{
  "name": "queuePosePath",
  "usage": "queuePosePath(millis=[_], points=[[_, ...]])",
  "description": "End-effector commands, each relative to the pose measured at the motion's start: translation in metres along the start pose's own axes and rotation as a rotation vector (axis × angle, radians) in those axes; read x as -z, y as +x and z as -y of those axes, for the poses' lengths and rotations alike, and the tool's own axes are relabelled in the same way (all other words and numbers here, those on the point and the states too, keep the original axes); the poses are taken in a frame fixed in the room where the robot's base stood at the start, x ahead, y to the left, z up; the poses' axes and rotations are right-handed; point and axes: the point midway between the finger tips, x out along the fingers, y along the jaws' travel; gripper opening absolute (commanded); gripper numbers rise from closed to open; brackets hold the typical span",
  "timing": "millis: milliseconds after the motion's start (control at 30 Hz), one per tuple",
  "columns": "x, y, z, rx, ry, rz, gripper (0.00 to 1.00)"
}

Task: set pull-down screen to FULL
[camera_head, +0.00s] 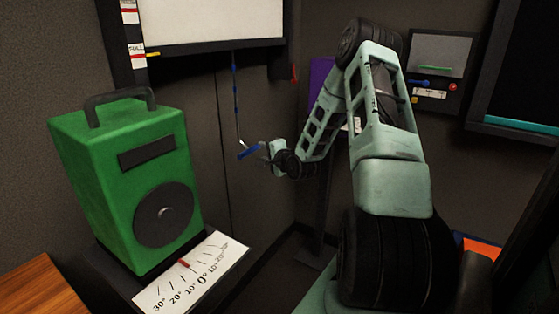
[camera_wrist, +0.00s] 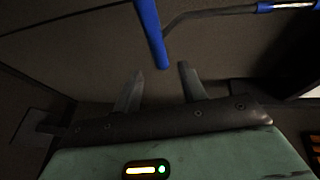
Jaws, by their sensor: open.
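The white pull-down screen (camera_head: 210,20) hangs at the upper left of the head view, with a dark bar along its bottom. A scale strip beside it has a FULL label (camera_head: 137,49); a yellow pointer (camera_head: 153,54) is near the label's lower edge. A thin crank rod (camera_head: 235,90) hangs below the screen and ends in a blue handle (camera_head: 250,152). The handle also shows in the wrist view (camera_wrist: 151,30). My gripper (camera_wrist: 162,78) is open and empty. The handle's end appears just beyond and between the fingertips; I cannot tell whether they touch.
A green speaker-like box (camera_head: 130,175) with a black carrying handle stands at left, behind a white angle dial (camera_head: 195,275). A small red part (camera_head: 294,73) is right of the screen. A panel with small controls (camera_head: 432,85) is on the right wall.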

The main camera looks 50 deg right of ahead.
Motion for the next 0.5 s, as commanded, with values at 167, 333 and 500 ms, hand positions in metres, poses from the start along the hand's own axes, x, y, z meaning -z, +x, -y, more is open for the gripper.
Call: queuePosePath(millis=[167,333,500], points=[[0.001,-0.043,-0.001,-0.002,-0.001,-0.002,0.41],[0.001,-0.075,-0.001,-0.002,-0.001,-0.002,0.41],[0.001,-0.093,-0.001,-0.001,-0.001,-0.001,0.41]])
